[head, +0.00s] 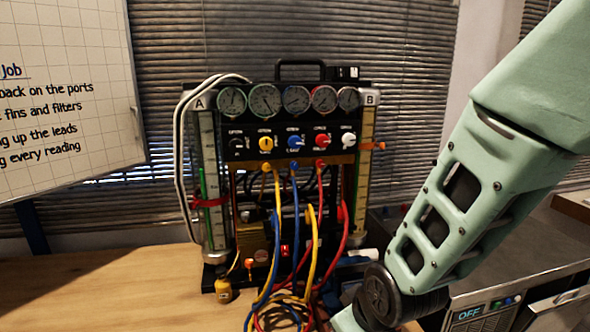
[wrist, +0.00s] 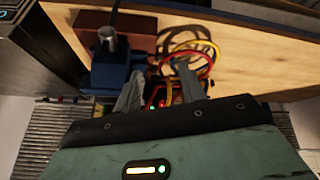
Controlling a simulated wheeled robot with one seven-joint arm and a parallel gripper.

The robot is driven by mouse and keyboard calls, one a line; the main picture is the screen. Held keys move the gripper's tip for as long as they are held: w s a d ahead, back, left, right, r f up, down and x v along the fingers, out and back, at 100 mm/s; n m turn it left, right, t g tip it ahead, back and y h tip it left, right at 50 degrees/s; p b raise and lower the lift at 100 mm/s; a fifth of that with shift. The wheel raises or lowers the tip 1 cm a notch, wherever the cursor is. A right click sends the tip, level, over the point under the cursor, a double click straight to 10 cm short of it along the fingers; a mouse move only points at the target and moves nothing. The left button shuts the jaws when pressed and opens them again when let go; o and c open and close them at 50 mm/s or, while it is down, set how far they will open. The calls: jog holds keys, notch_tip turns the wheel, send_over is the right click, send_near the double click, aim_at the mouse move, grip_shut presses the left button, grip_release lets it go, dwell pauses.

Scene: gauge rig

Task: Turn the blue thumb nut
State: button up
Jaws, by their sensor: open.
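The gauge rig (head: 300,113) stands on the wooden bench, with a blue knob (head: 293,141) at the middle of its panel and a blue hose (head: 296,195) hanging below. I cannot tell which blue part is the thumb nut. In the wrist view my gripper (wrist: 160,72) is open, with nothing seen between its fingers. Yellow and red hoses (wrist: 208,58) show beyond the fingertips. A blue block with a grey post (wrist: 108,75) is just left of the fingers. In the head view my arm crosses the right side and my gripper is out of sight.
Yellow (head: 266,144), red (head: 322,141) and white (head: 348,139) knobs flank the blue one, below several gauges. Hoses loop over the bench front. The bench (head: 110,290) is clear at left.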

jog(key=w+r+n+t+p, duration=0.2)
jog(key=w+r+t+p, duration=0.15)
jog(key=w, duration=0.45)
jog(key=n+t+y+p, duration=0.35)
jog(key=n+t, duration=0.25)
jog(key=t, duration=0.3)
send_near(294, 166)
jog(key=shift+g+h, duration=0.25)
jog(key=shift+h, duration=0.1)
jog(key=x, duration=0.8)
jog(key=shift+w+a+r, duration=0.15)
jog(key=shift+r, duration=0.15)
grip_shut()
